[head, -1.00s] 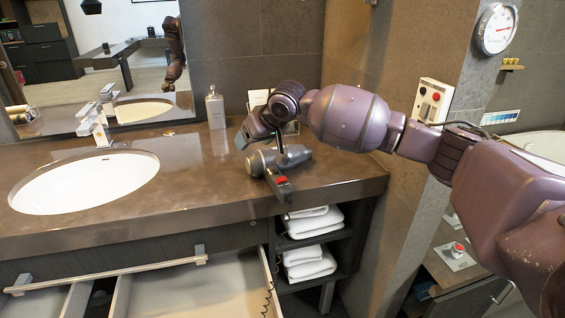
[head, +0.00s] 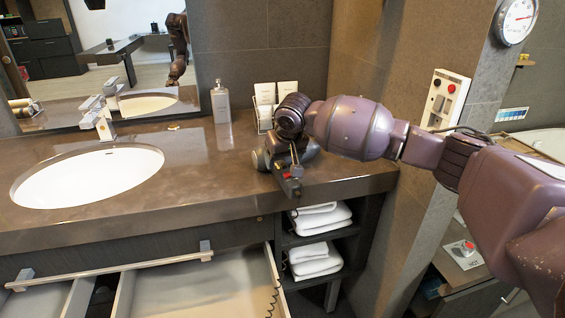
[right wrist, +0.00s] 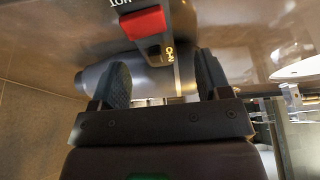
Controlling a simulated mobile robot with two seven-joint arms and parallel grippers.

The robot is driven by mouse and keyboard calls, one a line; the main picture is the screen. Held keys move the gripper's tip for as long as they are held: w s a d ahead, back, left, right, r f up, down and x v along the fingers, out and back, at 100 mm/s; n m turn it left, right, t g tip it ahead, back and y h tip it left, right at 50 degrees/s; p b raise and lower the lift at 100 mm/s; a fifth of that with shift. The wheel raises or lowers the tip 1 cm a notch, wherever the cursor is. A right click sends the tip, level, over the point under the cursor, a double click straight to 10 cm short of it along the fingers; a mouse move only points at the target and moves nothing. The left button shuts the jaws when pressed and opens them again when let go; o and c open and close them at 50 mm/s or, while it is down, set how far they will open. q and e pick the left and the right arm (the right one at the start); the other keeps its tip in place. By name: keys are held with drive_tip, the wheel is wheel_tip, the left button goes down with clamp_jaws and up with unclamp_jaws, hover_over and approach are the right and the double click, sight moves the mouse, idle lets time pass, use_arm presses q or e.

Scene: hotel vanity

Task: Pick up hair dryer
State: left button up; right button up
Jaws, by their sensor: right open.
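The grey hair dryer (head: 260,160) lies on the brown vanity counter near its front edge, right of the sink. Its handle, with a red switch, points toward the front edge. In the right wrist view its barrel (right wrist: 150,78) and the handle's red switch (right wrist: 143,22) show close up. My right gripper (head: 292,158) is low over the dryer and hides part of it. In the right wrist view the open fingers (right wrist: 163,84) stand on either side of the dryer near where handle meets barrel. I cannot tell whether they touch it. My left gripper is not in view.
A soap bottle (head: 221,104) and a holder with cards (head: 276,98) stand behind the dryer. The sink (head: 85,180) is at left. An open drawer (head: 195,285) juts out below the counter; folded towels (head: 320,216) sit on shelves. A wall column stands at right.

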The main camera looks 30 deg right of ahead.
sight(283, 163)
drive_tip(key=shift+w+d+f, duration=0.1)
drive_tip(key=shift+w+f, duration=0.05)
drive_tip(key=shift+f, duration=0.35)
drive_tip(key=b+x, duration=0.1)
drive_tip(key=x, duration=0.3)
drive_tip(key=shift+b, duration=0.4)
drive_tip(key=shift+w+d+f, duration=0.1)
drive_tip(key=shift+f, duration=0.05)
drive_tip(key=shift+r, duration=0.2)
drive_tip(key=shift+c, duration=0.4)
drive_tip(key=shift+r, duration=0.1)
clamp_jaws()
